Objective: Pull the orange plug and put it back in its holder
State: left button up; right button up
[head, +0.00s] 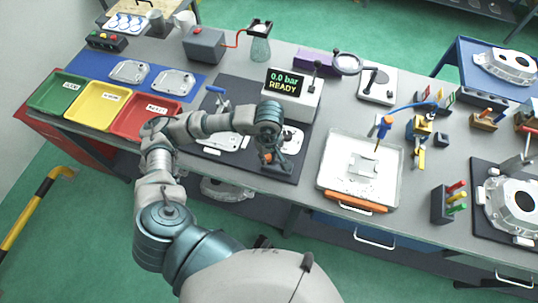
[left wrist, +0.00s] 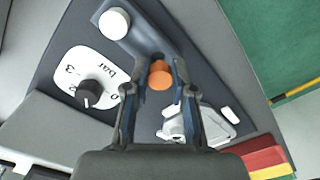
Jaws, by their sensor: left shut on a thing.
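The orange plug (left wrist: 160,75) shows between my left fingertips in the left wrist view. My left gripper (left wrist: 158,82) is shut on it; in the head view, my left gripper (head: 272,158) is low over the front of the dark mat (head: 232,90). The plug is at a blue-grey bar-shaped block (left wrist: 135,38) with a round white knob (left wrist: 114,23). I cannot tell whether the plug is seated in the block or free of it. I cannot tell which part is its holder. My right gripper is not in view.
A black dial knob (left wrist: 89,93) on a white scale lies beside the block. A silver casting (left wrist: 190,125) is close to my fingers. The gauge box (head: 292,92) reads 0.0 bar READY. A white tray (head: 330,187) stands to the right. Red (head: 146,117), yellow and green bins stand left.

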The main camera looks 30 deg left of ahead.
pick_arm(q)
jog(key=shift+d, duration=0.6)
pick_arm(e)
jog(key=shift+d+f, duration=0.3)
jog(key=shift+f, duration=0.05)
pick_arm(q)
jog(key=shift+a, duration=0.25)
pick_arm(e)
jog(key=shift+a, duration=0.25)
pick_arm(q)
jog(key=shift+a+b, duration=0.1)
jog(key=shift+b, duration=0.3)
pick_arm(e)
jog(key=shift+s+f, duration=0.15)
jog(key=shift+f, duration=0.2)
pick_arm(q)
jog(key=shift+f+b, duration=1.1)
jog(key=shift+b, duration=0.15)
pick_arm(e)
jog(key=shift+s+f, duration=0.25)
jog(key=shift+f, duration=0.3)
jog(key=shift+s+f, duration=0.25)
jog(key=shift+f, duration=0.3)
pick_arm(q)
jog(key=o, duration=0.8)
jog(key=shift+r, duration=0.1)
